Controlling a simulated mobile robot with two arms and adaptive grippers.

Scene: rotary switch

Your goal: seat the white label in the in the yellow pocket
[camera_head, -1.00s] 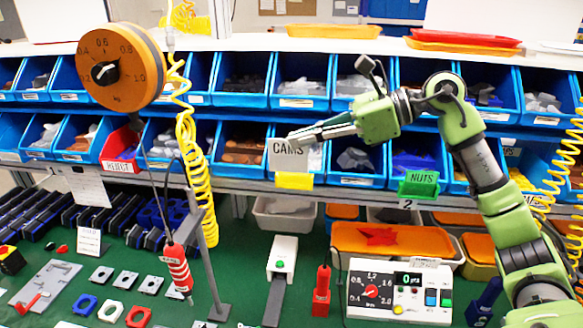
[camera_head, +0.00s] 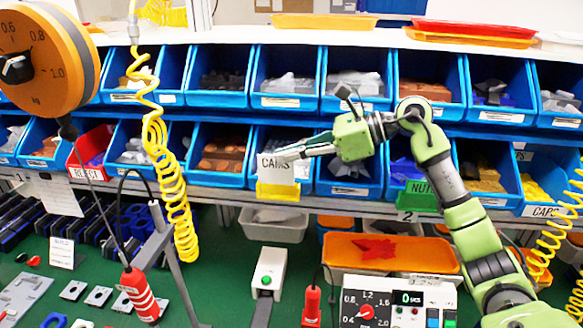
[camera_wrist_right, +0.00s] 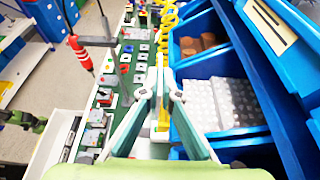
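The white label (camera_head: 277,170) reads CAMS and hangs upright from the fingertips of my right gripper (camera_head: 293,153), which is shut on its top edge. The yellow pocket (camera_head: 278,192) is on the front of a blue lower-row bin. The label's lower edge meets the pocket's top in the head view; I cannot tell whether it is inside or just in front. In the right wrist view my right gripper's fingers (camera_wrist_right: 161,68) come together, and a yellow piece (camera_wrist_right: 163,122) shows between them; the label is hard to make out there.
Blue bins stand in two rows behind the gripper. A green NUTS holder (camera_head: 419,194) is to the right, a red REJECT holder (camera_head: 88,157) to the left. A coiled yellow hose (camera_head: 170,185) hangs left of the label. An orange tray (camera_head: 390,252) lies below.

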